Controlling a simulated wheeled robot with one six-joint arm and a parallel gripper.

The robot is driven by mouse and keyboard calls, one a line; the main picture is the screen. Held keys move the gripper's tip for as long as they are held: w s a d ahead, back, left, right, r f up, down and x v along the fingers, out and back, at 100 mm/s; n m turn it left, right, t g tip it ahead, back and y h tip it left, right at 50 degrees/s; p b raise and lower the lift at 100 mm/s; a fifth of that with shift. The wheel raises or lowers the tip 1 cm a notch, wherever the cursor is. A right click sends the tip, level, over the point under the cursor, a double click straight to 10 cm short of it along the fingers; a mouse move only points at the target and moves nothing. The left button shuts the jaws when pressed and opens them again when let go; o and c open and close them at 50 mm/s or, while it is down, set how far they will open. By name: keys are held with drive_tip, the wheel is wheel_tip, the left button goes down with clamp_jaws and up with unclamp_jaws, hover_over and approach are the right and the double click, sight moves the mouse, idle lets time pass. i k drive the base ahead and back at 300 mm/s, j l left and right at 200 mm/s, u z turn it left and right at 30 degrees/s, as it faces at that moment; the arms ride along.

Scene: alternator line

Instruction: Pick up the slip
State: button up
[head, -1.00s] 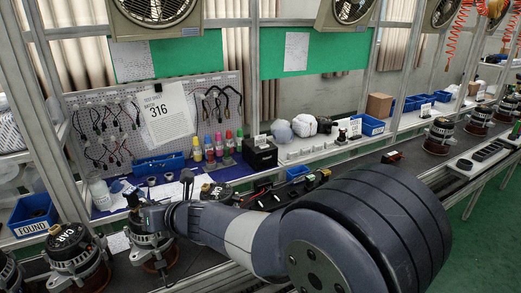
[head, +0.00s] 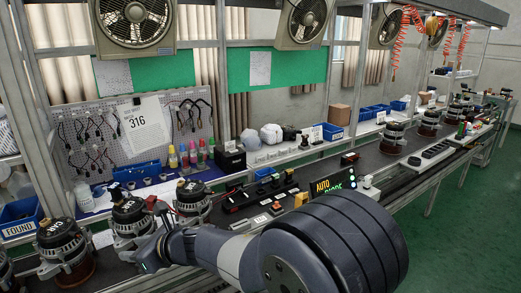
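I cannot tell for certain which paper is the slip. A small white paper (head: 103,238) lies on the bench between two alternators at the left, and another white sheet (head: 160,191) lies on the blue mat. A black box (head: 231,161) with a white tag on top stands at the back of the bench. My gripper (head: 154,232) is at the front left of the bench, beside an alternator (head: 131,217). Its fingers are dark and small against the alternators, so I cannot see whether they are open or hold anything.
Several alternators line the front edge, one (head: 193,198) just behind my wrist. A lit display (head: 333,183) is right of centre. The belt at right (head: 375,165) has clear stretches.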

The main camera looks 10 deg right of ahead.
sight(230, 145)
drive_tip(key=i+z, duration=0.15)
drive_tip(key=z, duration=0.25)
drive_tip(key=i+j+z, duration=0.15)
drive_tip(key=z, duration=0.3)
drive_tip(key=i+j+z, duration=0.15)
drive_tip(key=z, duration=0.25)
drive_tip(key=i+j, duration=0.3)
drive_tip(key=j, duration=0.15)
drive_tip(key=i+j, duration=0.3)
drive_tip(key=j, duration=0.2)
drive_tip(key=i+j, duration=0.3)
drive_tip(key=j, duration=0.15)
